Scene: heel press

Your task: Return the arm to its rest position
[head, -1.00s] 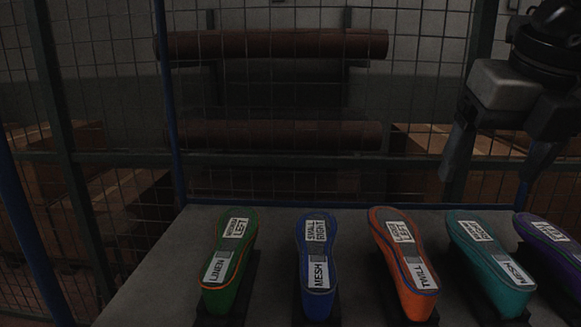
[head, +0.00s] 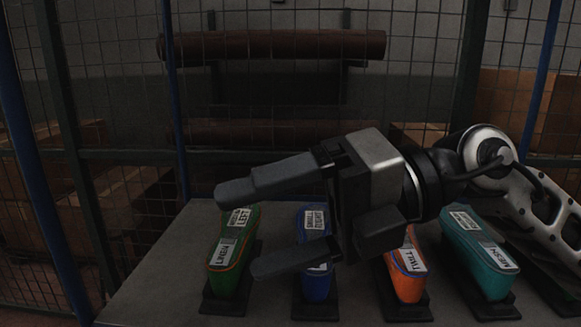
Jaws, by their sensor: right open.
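My right gripper (head: 237,230) is open, its two fingers apart and pointing left. It crosses the view from the right, in front of the row of labelled shoe forms. My right arm (head: 490,160) comes in from the right edge. My left gripper is not in view.
On the grey table (head: 160,275) stand a green form (head: 231,272), a blue form (head: 316,288), an orange form (head: 407,285) and a teal form (head: 478,252) on dark stands. My gripper partly hides the blue and orange ones. Wire mesh fencing stands behind.

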